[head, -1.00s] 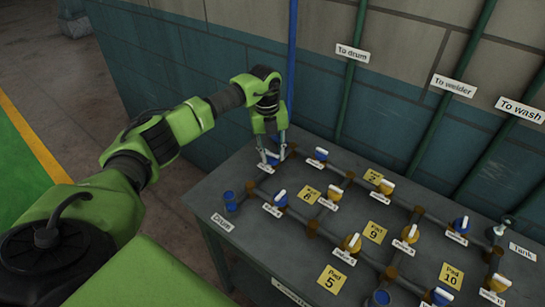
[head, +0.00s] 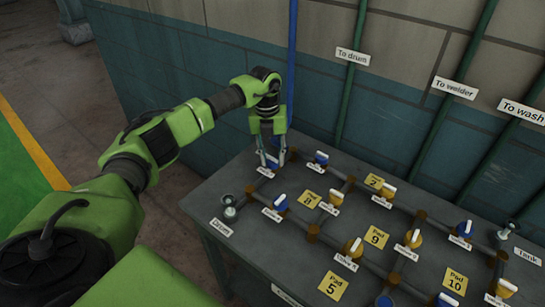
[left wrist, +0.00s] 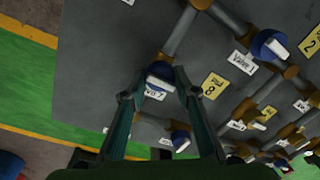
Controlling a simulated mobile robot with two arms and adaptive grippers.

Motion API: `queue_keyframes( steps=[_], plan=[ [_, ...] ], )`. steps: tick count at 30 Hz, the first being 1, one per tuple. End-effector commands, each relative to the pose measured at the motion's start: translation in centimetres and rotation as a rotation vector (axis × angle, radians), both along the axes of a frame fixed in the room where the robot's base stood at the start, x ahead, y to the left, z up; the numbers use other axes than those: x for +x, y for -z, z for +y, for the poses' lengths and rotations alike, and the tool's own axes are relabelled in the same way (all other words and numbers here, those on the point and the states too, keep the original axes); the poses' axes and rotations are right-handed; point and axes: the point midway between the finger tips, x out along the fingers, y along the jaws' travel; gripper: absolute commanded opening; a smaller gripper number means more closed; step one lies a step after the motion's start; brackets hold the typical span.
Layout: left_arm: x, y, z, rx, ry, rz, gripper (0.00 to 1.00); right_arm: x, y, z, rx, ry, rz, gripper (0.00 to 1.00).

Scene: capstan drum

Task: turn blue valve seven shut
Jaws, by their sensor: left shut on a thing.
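Blue valve seven (left wrist: 159,70) has a blue body and a white handle, with a label partly readable as ending in 7. It sits on a pipe joint on the grey table. My left gripper (head: 272,161) reaches down over it at the table's back left corner. In the left wrist view the two fingertips (left wrist: 161,76) are shut on the handle, one on each side. The handle lies nearly level across that view. In the head view the fingers hide most of the valve. My right gripper is not in view.
Other blue valves stand close by, one to the right (head: 321,159) and one in front (head: 281,202). Yellow valves (head: 353,247) and yellow pad plates (head: 376,238) fill the table (head: 232,236). A grey fitting (head: 229,211) stands by the Drum label. The wall is close behind.

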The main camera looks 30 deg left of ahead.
Motion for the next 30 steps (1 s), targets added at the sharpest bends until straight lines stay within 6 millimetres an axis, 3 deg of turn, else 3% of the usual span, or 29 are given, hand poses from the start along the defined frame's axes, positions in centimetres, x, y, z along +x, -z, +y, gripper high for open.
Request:
queue_keyframes(
  steps=[1,2,3,13,17,30],
  plan=[
    [0.1,-0.1,0.0,0.0,0.001,-0.005,0.07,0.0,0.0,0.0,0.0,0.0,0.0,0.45],
    [0.1,-0.1,0.0,0.0,0.001,-0.005,0.36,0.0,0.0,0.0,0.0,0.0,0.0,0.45],
    [0.1,-0.1,0.0,0.0,0.001,-0.004,0.45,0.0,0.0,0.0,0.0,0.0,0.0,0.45],
    [0.0,-0.1,0.0,0.0,0.0,-0.002,0.45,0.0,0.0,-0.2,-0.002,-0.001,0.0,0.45],
    [0.1,-1.0,0.1,0.0,0.0,-0.004,0.45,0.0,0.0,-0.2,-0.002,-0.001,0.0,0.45],
    [-0.2,-9.6,0.7,0.0,0.0,-0.006,0.45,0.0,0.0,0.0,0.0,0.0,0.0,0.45]
  ],
)
